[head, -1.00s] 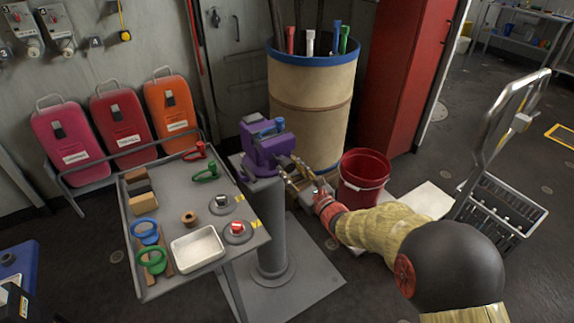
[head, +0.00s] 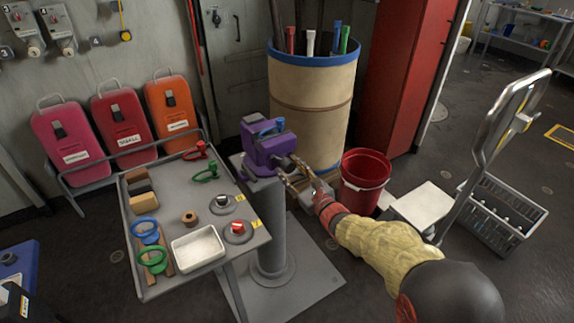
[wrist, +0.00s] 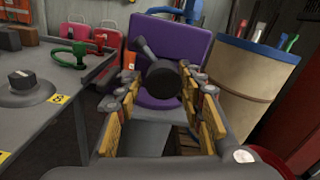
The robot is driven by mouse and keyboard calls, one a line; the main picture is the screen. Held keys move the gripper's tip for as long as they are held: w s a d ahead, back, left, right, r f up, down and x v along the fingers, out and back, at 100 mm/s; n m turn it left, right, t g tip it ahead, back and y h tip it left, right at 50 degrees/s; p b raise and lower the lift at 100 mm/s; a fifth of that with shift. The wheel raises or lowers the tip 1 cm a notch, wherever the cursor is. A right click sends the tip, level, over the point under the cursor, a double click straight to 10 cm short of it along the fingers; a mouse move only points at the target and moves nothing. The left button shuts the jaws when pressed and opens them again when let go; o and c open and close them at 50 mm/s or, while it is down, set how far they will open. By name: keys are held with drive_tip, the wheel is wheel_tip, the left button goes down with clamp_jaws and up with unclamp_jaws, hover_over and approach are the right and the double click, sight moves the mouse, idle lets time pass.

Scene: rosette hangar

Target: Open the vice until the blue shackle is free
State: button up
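The purple vice (head: 258,155) stands on a grey post, and it also shows in the wrist view (wrist: 191,42). The blue shackle (head: 279,124) sits in its jaws at the top; in the wrist view a bit of the blue shackle (wrist: 191,11) shows behind the vice's top edge. The vice's dark screw end and handle (wrist: 161,84) point towards my gripper (head: 297,178). My gripper (wrist: 168,98) is open, with its fingers spread left and right of the screw end. I see no clear contact between them.
A grey cart (head: 180,215) with green and red shackles, a white tray (head: 198,248) and round knobs stands left of the vice. A red bucket (head: 364,180) and a tan barrel (head: 312,105) stand close behind and right of my gripper. A hand truck (head: 495,140) stands right.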

drive_tip(key=shift+d+f, duration=0.1)
drive_tip(key=shift+d, duration=0.05)
drive_tip(key=shift+w+d+m, duration=0.1)
drive_tip(key=shift+m, duration=1)
drive_tip(key=m, duration=0.6)
drive_tip(key=shift+c, duration=0.9)
clamp_jaws()
drive_tip(key=n, duration=0.3)
drive_tip(key=shift+r, duration=0.2)
drive_tip(key=shift+o, duration=0.9)
unclamp_jaws()
